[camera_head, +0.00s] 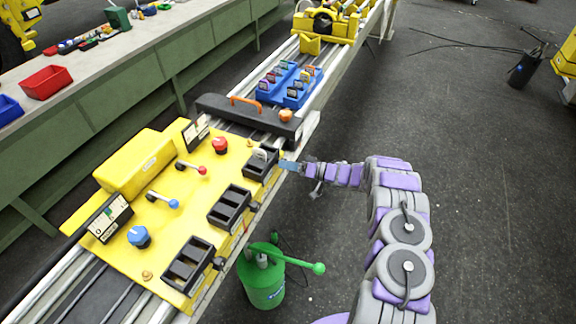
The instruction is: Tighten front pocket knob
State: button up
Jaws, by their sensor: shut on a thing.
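A yellow panel (165,225) carries three black pockets: a far one (260,166), a middle one (230,206) and a near one (188,266). My gripper (288,165) reaches in from the right to the outer side of the far pocket. It is shut on the small front pocket knob there, and its light blue fingers hide that knob. A similar dark knob (218,263) shows beside the near pocket. A pale ring-shaped piece (261,154) stands in the far pocket.
A black bar with an orange handle (245,101) crosses the rails beyond the panel. A blue rack (289,86) lies farther along. A green canister with a lever (263,278) stands on the floor below. Open floor lies to the right.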

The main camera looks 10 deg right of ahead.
jog(key=shift+w+d, duration=0.1)
jog(key=o, duration=1.1)
jog(key=shift+c, duration=0.2)
jog(key=p+v, duration=0.1)
jog(key=v, duration=1.6)
jog(key=shift+d, duration=0.25)
jog(key=shift+f, duration=0.1)
